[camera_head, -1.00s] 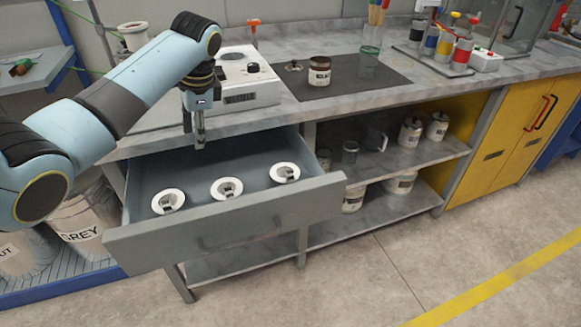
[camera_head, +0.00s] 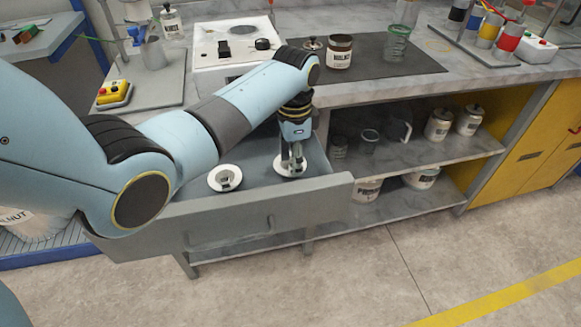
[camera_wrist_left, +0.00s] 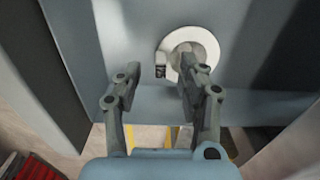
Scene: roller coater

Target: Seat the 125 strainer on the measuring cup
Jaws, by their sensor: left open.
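A white ring-shaped strainer (camera_head: 283,172) lies in the open drawer near its right end, directly under my left gripper (camera_head: 292,160). A second strainer (camera_head: 225,178) lies to its left in the drawer. Their mesh labels are too small to read. In the left wrist view, one strainer (camera_wrist_left: 206,44) with a small dark tab lies just beyond the open, empty fingers (camera_wrist_left: 160,70), nearer the right finger. A clear cup with green markings (camera_head: 396,46), likely the measuring cup, stands upright on the dark mat. My right gripper is not in view.
The drawer's front panel (camera_head: 255,212) stands close to my left arm. A labelled brown jar (camera_head: 339,52) and a small lid (camera_head: 312,44) are on the mat (camera_head: 365,68). A white device (camera_head: 232,45) stands left of them. Jars fill the shelf at right.

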